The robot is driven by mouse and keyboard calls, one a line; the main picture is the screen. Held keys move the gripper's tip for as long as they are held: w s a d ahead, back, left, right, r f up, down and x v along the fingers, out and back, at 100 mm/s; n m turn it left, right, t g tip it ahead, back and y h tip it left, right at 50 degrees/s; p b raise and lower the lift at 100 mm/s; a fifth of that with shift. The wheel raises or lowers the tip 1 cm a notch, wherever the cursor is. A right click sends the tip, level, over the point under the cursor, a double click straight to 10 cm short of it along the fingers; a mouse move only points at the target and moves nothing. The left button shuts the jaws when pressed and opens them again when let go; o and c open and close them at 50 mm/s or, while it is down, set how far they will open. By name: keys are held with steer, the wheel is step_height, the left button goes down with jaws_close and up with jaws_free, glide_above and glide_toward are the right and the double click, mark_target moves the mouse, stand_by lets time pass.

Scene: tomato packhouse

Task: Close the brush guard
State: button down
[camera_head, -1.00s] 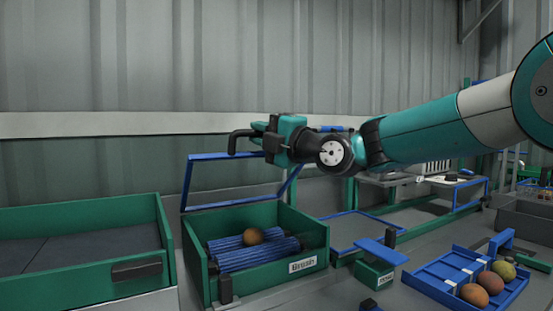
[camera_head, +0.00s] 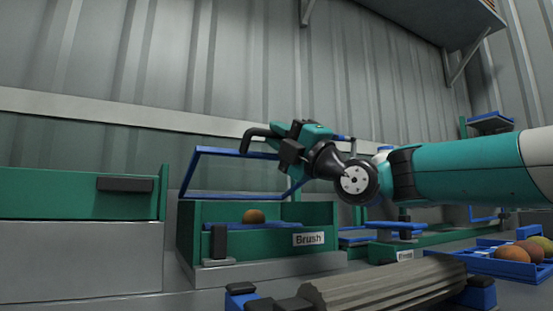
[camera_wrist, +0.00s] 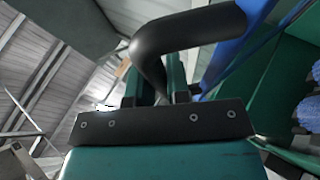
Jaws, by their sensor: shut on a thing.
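The brush guard is a clear panel in a blue frame (camera_head: 192,172), raised and tilted above the green brush box (camera_head: 268,240) labelled "Brush". Its black bent handle (camera_head: 252,136) sticks out from the top edge. My gripper (camera_head: 277,139) is shut on this handle, at the guard's upper right. In the wrist view the handle (camera_wrist: 195,30) runs between my gripper's fingers (camera_wrist: 163,92), with the blue frame (camera_wrist: 222,58) to the right. Inside the box a brownish round fruit (camera_head: 254,216) rests on blue brush rollers (camera_head: 225,226), which are mostly hidden by the front wall.
A green bin (camera_head: 70,206) with a black handle stands left of the box. A blue tray (camera_head: 497,266) with several fruits lies at the right. A ridged grey piece (camera_head: 385,288) is in the foreground. The air above the box's front is open.

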steer(key=shift+s+d+f+n+y+b, duration=0.25)
steer(key=shift+f+b, duration=0.25)
steer(key=shift+b, duration=0.35)
steer(key=shift+s+f+n+y+b, duration=0.15)
steer(key=shift+f+y+b, duration=0.3)
steer(key=shift+b, duration=0.35)
steer(key=c, duration=1.1)
jaws_free()
steer(key=s+d+f+b, duration=0.1)
steer(key=s+d, duration=0.6)
steer(key=d, duration=0.5)
steer(key=shift+s+d+f+b, duration=0.15)
steer(key=shift+s+f+b, duration=0.2)
steer(key=shift+f, duration=0.05)
